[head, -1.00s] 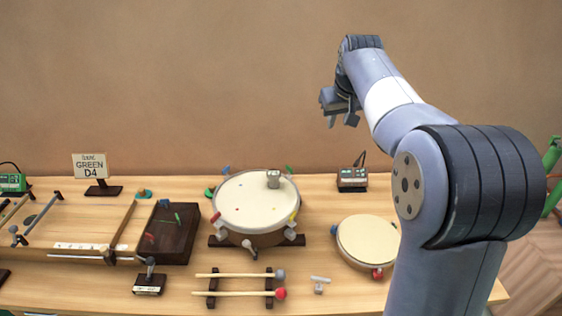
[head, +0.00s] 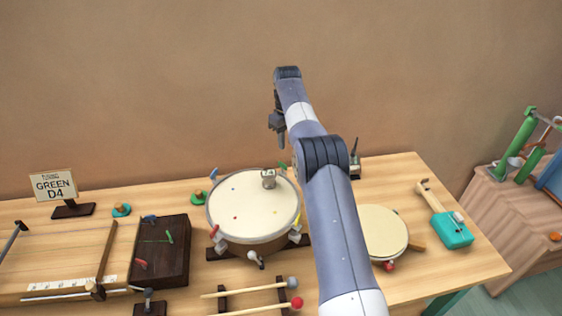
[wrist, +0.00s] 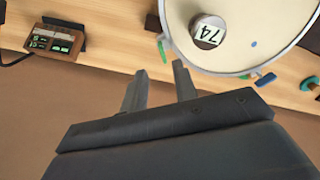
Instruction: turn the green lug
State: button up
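The green lug (head: 283,166) is a small green handle on the back right rim of the large drum (head: 254,241). In the wrist view the green lug (wrist: 162,50) stands at the drum's edge, just beyond my fingertips. My gripper (head: 281,145) hangs behind and above the drum's back edge, fingers pointing down. In the wrist view my gripper (wrist: 159,75) is open, with nothing between its two fingers. It appears apart from the lug; the exact height gap is hard to tell.
A dark box with a display (wrist: 55,39) stands beside the drum. A sign (head: 53,186) reads GREEN D4. A smaller drum (head: 381,231) and mallets (head: 250,290) lie nearby. The wall is behind.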

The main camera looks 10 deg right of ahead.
aim_at(286, 166)
notch_tip(286, 166, down, 10)
jog(key=shift+f+p, duration=0.2)
jog(key=shift+p, duration=0.25)
grip_shut()
